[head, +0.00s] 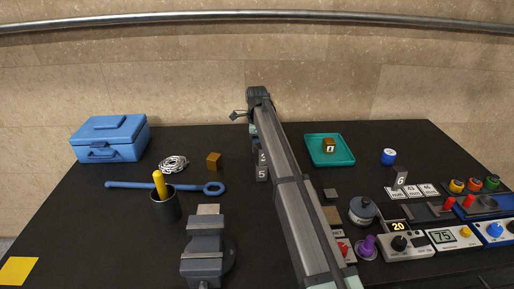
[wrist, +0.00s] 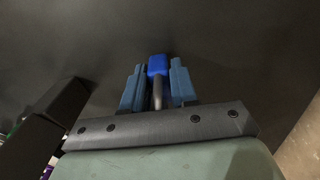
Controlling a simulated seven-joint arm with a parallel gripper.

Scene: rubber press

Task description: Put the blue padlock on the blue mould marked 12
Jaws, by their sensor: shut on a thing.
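In the wrist view my gripper (wrist: 157,88) is shut on the blue padlock (wrist: 158,65). Its blue body sticks out beyond the two blue fingers and a grey shackle or stem shows between them. In the head view my gripper (head: 242,115) is at the far end of my arm, near the back edge of the table; the padlock cannot be made out there. A dark piece marked 5 (head: 261,173) shows beside my arm, partly hidden. I cannot make out a blue mould marked 12 in either view; my arm covers the middle of the table.
A blue toolbox (head: 108,138), coiled wire (head: 173,164), brown cube (head: 214,160), blue rod (head: 132,185), dark cup (head: 165,206) and vise (head: 206,255) stand left. Right are a teal tray (head: 346,158), blue round container (head: 388,157) and several control boxes (head: 408,246).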

